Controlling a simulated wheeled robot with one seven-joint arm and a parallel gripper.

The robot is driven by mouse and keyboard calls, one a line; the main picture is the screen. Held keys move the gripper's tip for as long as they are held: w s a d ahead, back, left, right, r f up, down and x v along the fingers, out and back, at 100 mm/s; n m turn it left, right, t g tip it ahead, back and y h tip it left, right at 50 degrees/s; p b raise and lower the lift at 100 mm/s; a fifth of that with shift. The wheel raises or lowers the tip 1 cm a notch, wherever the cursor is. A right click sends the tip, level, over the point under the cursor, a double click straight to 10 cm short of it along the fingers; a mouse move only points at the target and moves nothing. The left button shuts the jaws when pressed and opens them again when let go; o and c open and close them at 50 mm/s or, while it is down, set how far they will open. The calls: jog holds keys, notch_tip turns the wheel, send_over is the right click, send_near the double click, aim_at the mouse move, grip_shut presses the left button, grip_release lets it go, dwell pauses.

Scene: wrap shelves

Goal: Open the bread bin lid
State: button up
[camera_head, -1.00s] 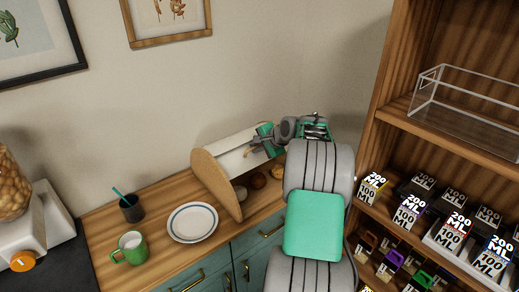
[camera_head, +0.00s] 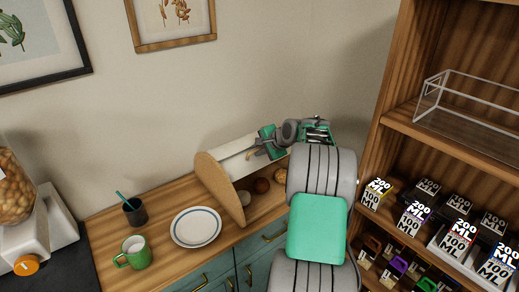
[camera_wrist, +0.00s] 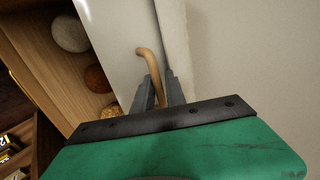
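The bread bin has a rounded wooden side (camera_head: 220,187) and a white lid (camera_head: 228,150), and stands on the counter against the wall. The lid is raised, and the front stands open with round loaves (camera_head: 262,186) showing inside. My gripper (camera_head: 254,150) is at the lid from the right. In the wrist view, the curved wooden handle (camera_wrist: 147,58) runs between the two fingers of my gripper (camera_wrist: 158,78), which are close around it. The white lid (camera_wrist: 115,35) lies behind the handle, and the loaves (camera_wrist: 96,78) show to the left.
A plate (camera_head: 196,227), a green mug (camera_head: 134,253) and a dark cup (camera_head: 134,211) stand left of the bin. A tall wooden shelf (camera_head: 395,110) with several labelled boxes rises to the right of my arm. A framed picture (camera_head: 170,20) hangs above.

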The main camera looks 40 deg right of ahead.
jog(key=b+v, duration=0.1)
jog(key=v, duration=0.6)
jog(key=shift+s+r+b, duration=0.25)
jog(key=shift+s+b, duration=0.05)
jog(key=shift+b, duration=0.1)
